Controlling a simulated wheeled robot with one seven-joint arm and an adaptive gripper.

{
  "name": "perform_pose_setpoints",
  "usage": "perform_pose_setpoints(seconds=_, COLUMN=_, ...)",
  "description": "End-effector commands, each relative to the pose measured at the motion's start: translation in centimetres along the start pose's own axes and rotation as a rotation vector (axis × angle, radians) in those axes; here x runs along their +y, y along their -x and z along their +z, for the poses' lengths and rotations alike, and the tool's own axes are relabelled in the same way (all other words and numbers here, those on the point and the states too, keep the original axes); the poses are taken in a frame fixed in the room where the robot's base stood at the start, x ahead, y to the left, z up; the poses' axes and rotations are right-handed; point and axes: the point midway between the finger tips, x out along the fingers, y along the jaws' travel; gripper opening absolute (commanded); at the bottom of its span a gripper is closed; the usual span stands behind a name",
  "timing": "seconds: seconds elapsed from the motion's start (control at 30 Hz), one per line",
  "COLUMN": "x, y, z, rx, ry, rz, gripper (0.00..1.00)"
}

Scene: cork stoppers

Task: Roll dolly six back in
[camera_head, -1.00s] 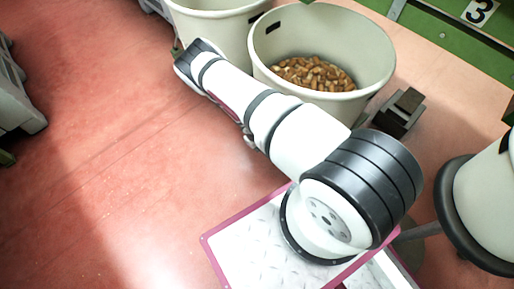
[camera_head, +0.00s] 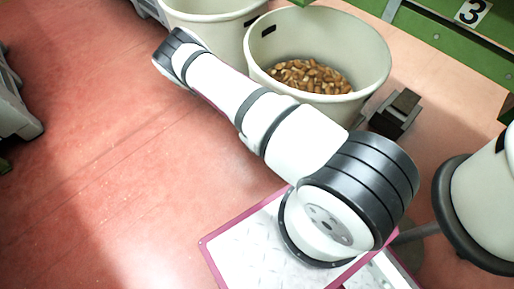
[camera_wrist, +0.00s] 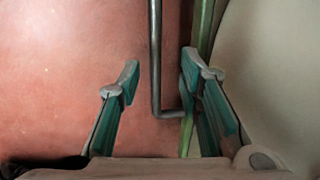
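In the wrist view, my gripper (camera_wrist: 160,72) is open, its teal-padded fingers apart. A thin grey metal bar (camera_wrist: 155,60) runs between the fingers and bends right at its lower end, near the right finger. Whether it belongs to dolly six cannot be told. A pale surface (camera_wrist: 270,70), likely a bin's side, fills the right of that view. In the head view, my arm reaches to the upper left and my gripper is hidden. A cream bin (camera_head: 375,70) holds corks (camera_head: 310,76); another cream bin (camera_head: 215,28) stands left of it. No number six shows.
A dark block-like fitting (camera_head: 396,112) sits beside the cork bin. Another bin on a dark round base (camera_head: 450,215) stands at the right. The red floor (camera_head: 100,170) at left is open.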

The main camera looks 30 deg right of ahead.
Motion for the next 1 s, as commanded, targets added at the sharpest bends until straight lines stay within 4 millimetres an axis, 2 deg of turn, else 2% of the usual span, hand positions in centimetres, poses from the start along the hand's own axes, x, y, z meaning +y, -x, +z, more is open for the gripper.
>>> perform_pose_setpoints(seconds=0.03, x=0.1, y=1.3, z=0.1, rx=-0.001, ry=0.001, rz=0.0, gripper=0.33)
perform_pose_setpoints(seconds=0.2, x=-0.1, y=4.4, z=0.0, rx=-0.001, ry=-0.001, rz=-0.002, gripper=0.33)
perform_pose_setpoints(seconds=0.4, x=-0.1, y=6.5, z=0.0, rx=0.0, ry=-0.001, rz=-0.002, gripper=0.33)
perform_pose_setpoints(seconds=1.0, x=-0.1, y=7.0, z=-0.1, rx=0.001, ry=-0.001, rz=-0.002, gripper=0.33)
